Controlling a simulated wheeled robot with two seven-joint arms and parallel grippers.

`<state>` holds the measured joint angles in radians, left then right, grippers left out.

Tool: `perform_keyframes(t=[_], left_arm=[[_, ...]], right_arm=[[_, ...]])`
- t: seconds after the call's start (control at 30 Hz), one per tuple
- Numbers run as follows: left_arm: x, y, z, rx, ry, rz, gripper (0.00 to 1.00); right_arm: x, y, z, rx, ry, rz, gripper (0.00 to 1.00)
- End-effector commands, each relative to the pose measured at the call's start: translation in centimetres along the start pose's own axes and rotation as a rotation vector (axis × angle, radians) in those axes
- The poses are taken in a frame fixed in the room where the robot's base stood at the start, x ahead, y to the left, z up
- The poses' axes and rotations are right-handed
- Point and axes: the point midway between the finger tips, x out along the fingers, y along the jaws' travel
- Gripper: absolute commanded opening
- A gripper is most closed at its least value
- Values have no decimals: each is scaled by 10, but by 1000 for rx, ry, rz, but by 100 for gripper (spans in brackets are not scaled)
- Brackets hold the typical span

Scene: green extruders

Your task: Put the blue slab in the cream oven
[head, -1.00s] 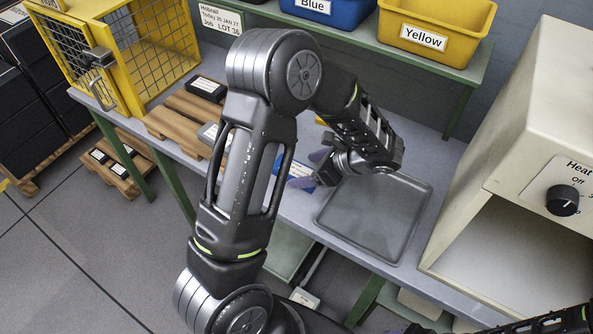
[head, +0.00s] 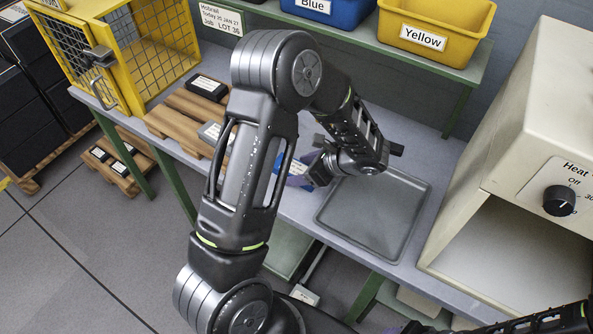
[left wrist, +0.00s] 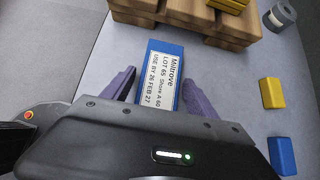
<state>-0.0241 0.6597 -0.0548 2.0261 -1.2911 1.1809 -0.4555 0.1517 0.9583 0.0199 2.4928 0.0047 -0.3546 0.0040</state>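The blue slab (head: 296,168) lies on the grey bench left of the grey tray, partly hidden by my left gripper (head: 306,170). In the left wrist view the blue slab (left wrist: 162,75) shows a white Miltrove label. My left gripper (left wrist: 160,92) has its purple fingers on either side of the slab's near end, with a gap on both sides. The cream oven (head: 520,110) stands at the right with its front open and a black dial above the opening. My right gripper (head: 413,328) barely shows at the bottom edge; its fingers are mostly out of view.
An empty grey tray (head: 375,215) lies between slab and oven. Wooden pallets (head: 180,120) with dark slabs and a yellow cage (head: 125,50) stand at left. Blue (head: 330,12) and yellow (head: 440,28) bins sit on the shelf. Small yellow (left wrist: 272,92) and blue (left wrist: 282,155) blocks lie nearby.

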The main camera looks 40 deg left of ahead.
Motion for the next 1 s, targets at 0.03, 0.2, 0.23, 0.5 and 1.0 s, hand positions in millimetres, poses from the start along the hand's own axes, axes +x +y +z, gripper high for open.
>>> perform_keyframes(t=[0.03, 0.2, 0.23, 0.5, 1.0], left_arm=[[0, 0, 0, 0, 0, 0, 63], [0, 0, 0, 0, 0, 0, 49], [0, 0, 0, 0, 0, 0, 46], [0, 0, 0, 0, 0, 0, 24], [0, 0, 0, 0, -1, 0, 0]], right_arm=[[0, 0, 0, 0, 0, 0, 36], [0, 0, 0, 0, 0, 0, 36], [0, 0, 0, 0, 0, 0, 36], [0, 0, 0, 0, 0, 0, 36], [0, 0, 0, 0, 0, 0, 36]])
